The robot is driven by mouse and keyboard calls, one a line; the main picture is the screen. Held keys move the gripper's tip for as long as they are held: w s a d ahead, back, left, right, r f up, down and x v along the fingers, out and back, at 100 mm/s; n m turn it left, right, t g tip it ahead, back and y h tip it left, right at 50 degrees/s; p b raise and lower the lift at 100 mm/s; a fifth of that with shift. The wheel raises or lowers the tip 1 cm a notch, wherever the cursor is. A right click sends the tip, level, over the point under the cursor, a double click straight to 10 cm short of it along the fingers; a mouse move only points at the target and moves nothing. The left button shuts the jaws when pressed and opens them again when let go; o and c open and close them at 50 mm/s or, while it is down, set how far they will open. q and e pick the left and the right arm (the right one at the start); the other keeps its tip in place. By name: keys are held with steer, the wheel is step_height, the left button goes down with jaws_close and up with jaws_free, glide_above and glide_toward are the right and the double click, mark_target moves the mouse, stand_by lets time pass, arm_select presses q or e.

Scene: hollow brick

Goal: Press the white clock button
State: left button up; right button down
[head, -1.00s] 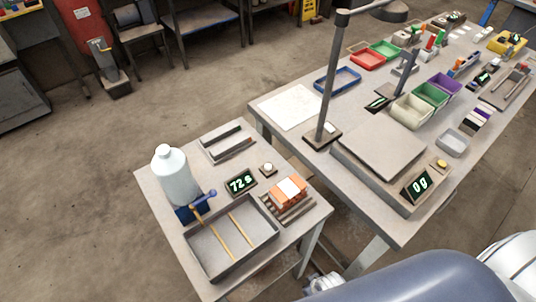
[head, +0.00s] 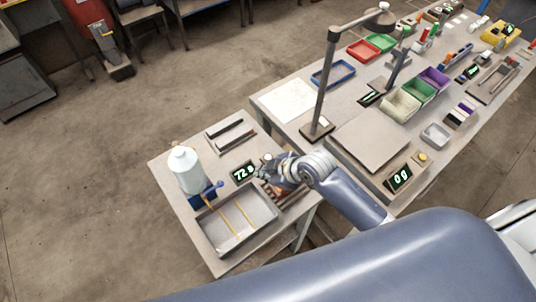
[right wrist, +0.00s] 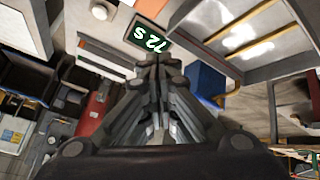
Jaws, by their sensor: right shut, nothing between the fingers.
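The small black clock (head: 243,171) shows "72 s" in green on the near, smaller table. It also shows in the right wrist view (right wrist: 148,34), just beyond my fingertips. My right gripper (head: 264,171) is shut and empty, beside the clock's right side in the head view. It covers the place of the white button there. In the right wrist view the shut fingers (right wrist: 150,66) point toward the clock, and a round white button (right wrist: 102,10) on a dark base shows up and left of them. I cannot tell their height above the table. My left gripper is not in view.
A white bottle (head: 187,170) stands left of the clock. A grey tray (head: 222,248) with sticks lies in front. An orange brick on a rack is mostly hidden by my right arm. A lamp post (head: 325,85) and scale (head: 369,143) stand on the larger table.

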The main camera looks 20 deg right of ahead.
steer(key=w+d+n+t, duration=0.1)
steer(key=w+d+n, duration=0.2)
steer(key=w, duration=0.9)
steer(key=shift+d+r+n+t+y, duration=0.3)
steer(key=shift+d+r+t, duration=0.1)
steer(key=shift+d, duration=0.25)
steer(key=shift+w, duration=0.15)
steer(key=b, duration=0.7)
glide_above(267, 159)
step_height(267, 159, down, 8)
steer(key=shift+w+r, duration=0.1)
steer(key=shift+r, duration=0.15)
steer(key=shift+f, duration=0.7)
steer(key=shift+b, duration=0.3)
steer(key=shift+f, duration=0.4)
